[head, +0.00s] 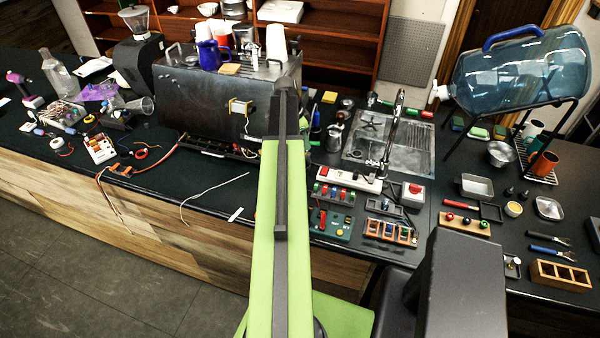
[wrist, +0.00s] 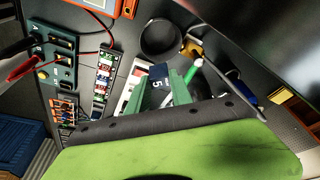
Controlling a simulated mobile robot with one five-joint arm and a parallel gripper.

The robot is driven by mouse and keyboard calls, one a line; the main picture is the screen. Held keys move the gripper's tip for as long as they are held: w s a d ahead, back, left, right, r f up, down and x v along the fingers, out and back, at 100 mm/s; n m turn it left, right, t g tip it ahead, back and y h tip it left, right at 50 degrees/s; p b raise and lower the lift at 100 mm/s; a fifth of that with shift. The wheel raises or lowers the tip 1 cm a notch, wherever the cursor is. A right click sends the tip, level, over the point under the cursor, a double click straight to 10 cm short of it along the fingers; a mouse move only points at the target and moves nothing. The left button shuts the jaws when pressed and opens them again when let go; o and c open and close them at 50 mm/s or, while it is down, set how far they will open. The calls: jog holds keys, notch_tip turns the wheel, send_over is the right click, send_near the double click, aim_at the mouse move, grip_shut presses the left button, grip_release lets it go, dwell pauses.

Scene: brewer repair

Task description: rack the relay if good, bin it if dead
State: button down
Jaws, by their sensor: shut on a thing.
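My gripper (wrist: 160,94) shows in the wrist view with its green fingers on either side of a dark blue block, the relay (wrist: 157,75), which bears a pale number. The fingers are shut on it. In the head view my green arm hides the gripper and the relay. A dark green test board (wrist: 62,70) with sockets and a yellow button lies left in the wrist view; it also shows in the head view (head: 329,229). A rail of coloured modules (wrist: 104,72) lies between board and gripper. I cannot tell which holder is the relay's rack.
A blue crate (wrist: 18,150) stands low at the left of the wrist view. An orange meter (wrist: 98,5) with red and black leads is above. A dark round cup (wrist: 160,38) is close to the gripper. A steel brewer (head: 205,98) stands left of my arm.

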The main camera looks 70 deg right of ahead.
jog(key=shift+f+b, duration=0.4)
jog(key=shift+f, duration=0.55)
jog(key=shift+r, duration=0.1)
jog(key=c, duration=1.1)
grip_release()
jog(key=shift+o, duration=0.2)
jog(key=shift+r, duration=0.1)
jog(key=p+v, duration=1.7)
jog(key=shift+r, duration=0.15)
